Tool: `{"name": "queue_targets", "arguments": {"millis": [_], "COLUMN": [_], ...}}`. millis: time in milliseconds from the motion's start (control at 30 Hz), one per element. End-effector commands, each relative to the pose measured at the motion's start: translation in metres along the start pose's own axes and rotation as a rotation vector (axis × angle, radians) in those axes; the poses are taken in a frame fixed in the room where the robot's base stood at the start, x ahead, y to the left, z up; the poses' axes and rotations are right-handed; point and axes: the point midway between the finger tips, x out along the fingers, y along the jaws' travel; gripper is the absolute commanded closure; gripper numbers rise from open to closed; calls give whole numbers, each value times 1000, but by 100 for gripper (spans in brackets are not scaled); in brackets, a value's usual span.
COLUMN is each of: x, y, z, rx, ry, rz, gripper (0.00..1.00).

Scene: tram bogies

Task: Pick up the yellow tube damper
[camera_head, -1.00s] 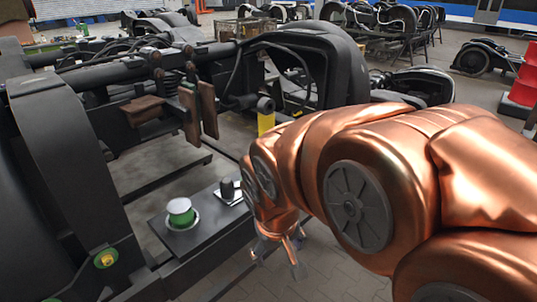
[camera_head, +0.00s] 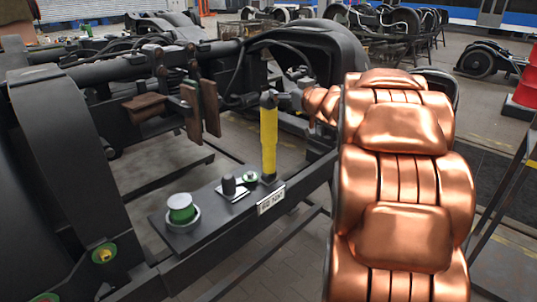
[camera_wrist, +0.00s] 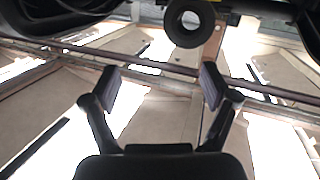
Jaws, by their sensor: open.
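The yellow tube damper (camera_head: 269,138) stands upright on the dark bogie frame in the head view, with a black top end. My gripper (camera_head: 291,88) is just right of its top end, at the end of my copper arm. Its fingers are small and partly lost against dark parts there, so I cannot tell whether they touch the damper. In the wrist view my gripper (camera_wrist: 161,80) has two spread fingers with nothing between them. A dark ring (camera_wrist: 174,24), probably the damper's top eye, shows beyond the fingertips, near the top edge.
The bogie frame carries a green-sided mount with a pale top (camera_head: 181,208) and a black knob (camera_head: 229,186) left of the damper. A dark arched housing (camera_head: 340,45) stands behind. Brown blocks (camera_head: 208,107) hang to the left. A red drum (camera_head: 527,82) is at far right.

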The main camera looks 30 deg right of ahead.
Motion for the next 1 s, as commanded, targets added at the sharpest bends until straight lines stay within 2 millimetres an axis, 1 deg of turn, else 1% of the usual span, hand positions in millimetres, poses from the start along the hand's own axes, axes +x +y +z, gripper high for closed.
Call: {"name": "queue_targets", "arguments": {"millis": [33,200,300,467,867,1000], "x": [0,-5,-10,-13,17,34], "y": [4,-3,-7,-12,-22,-26], "z": [4,13,18,22,21,24], "rx": [6,40,58,74,75,77], "ry": [17,52,58,60,59,59], "rz": [-42,-210,-278,-333,-337,-340], "gripper": [15,15,15,15,15,15]}}
